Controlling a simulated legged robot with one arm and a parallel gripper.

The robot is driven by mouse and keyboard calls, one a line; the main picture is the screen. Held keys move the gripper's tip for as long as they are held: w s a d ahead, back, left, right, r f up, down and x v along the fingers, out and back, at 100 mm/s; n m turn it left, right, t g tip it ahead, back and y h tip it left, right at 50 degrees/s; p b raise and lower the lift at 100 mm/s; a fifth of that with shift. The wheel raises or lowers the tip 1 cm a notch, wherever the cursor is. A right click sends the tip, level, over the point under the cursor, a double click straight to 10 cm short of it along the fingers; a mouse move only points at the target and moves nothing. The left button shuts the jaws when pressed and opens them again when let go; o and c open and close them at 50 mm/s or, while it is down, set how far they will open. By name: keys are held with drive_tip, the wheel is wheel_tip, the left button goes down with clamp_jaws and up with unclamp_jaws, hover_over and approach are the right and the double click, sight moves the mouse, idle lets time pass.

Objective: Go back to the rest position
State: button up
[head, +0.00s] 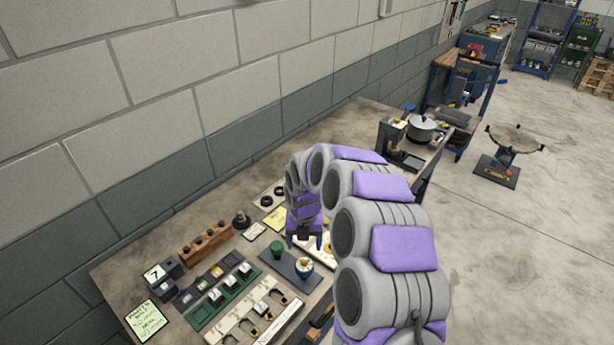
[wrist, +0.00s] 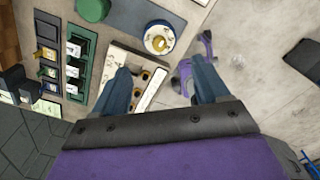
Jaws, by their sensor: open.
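My gripper (head: 305,243) hangs over the workbench (head: 165,240) in the head view, at the end of my grey and purple arm. In the wrist view the two blue fingers of my gripper (wrist: 162,78) stand well apart with nothing held between them. A white cup with a yellow and white top (head: 304,267) stands on a dark mat below the gripper. It also shows in the wrist view (wrist: 158,38), beyond the fingertips. A green round piece (head: 277,249) stands beside it on the mat. My arm hides part of the bench's right side.
A green tray (head: 209,313) with white-topped blocks and a pale rack (head: 224,338) lie at the near side. A wooden block with holes (head: 204,242) stands near the wall (head: 140,90). A pot (head: 421,128) is at the far end. Open floor (head: 520,240) lies right.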

drive_tip(key=s+d+r+m+b, duration=0.2)
drive_tip(key=s+d+r+m, duration=0.15)
drive_tip(key=s+m, duration=0.25)
drive_tip(key=s+d+r+m+g+b, duration=0.1)
drive_tip(key=s+d+r+m, duration=0.1)
drive_tip(key=s+r+m, duration=0.3)
drive_tip(key=s+d+r+m+b, duration=0.2)
drive_tip(key=s+d+r+m, duration=0.1)
drive_tip(key=s+m, duration=0.35)
drive_tip(key=s+d+f+m+b, duration=0.1)
drive_tip(key=s+d+m, duration=0.3)
drive_tip(key=s+m, duration=0.5)
drive_tip(key=s+d+m+b, duration=0.2)
drive_tip(key=s+d+m, duration=0.1)
drive_tip(key=s+m, duration=0.6)
drive_tip(key=s, duration=0.4)
drive_tip(key=shift+d+f+g, duration=0.35)
drive_tip(key=shift+g, duration=0.05)
